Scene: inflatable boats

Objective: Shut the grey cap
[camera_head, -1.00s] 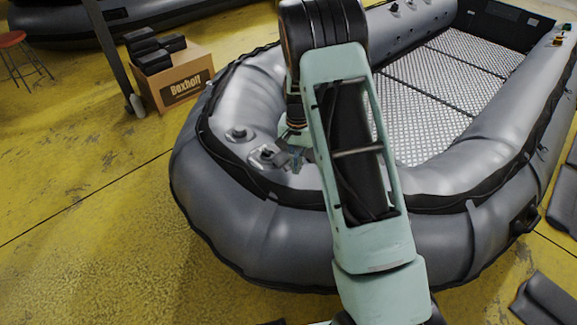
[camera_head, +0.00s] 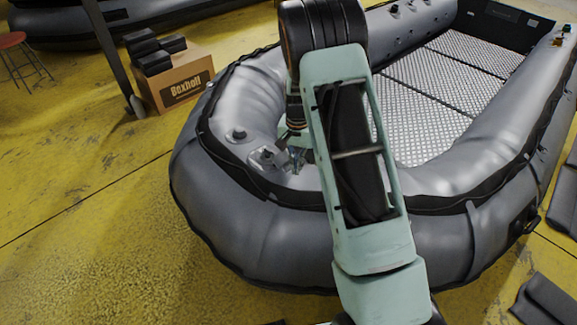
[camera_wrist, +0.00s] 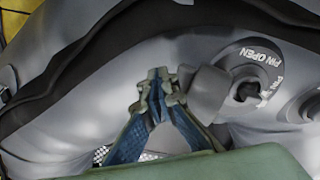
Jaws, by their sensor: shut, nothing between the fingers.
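The grey cap (camera_wrist: 203,95) stands open, tilted up at the left side of its valve (camera_wrist: 250,70), whose ring reads "PIN OPEN". The dark valve mouth is uncovered. In the head view the same valve (camera_head: 262,154) sits on the bow tube of the grey inflatable boat (camera_head: 250,230), with the small cap (camera_head: 281,159) at its right. My gripper (camera_wrist: 160,83) is shut and empty, its fingertips just left of the cap in the wrist view. It also shows in the head view (camera_head: 296,163), right beside the cap. I cannot tell whether they touch.
A second valve (camera_head: 236,135) is close by on the same tube; part of it shows at the wrist view's right edge (camera_wrist: 310,107). A cardboard box (camera_head: 180,90) with black items stands on the yellow floor. A dark post (camera_head: 112,55) stands left of it.

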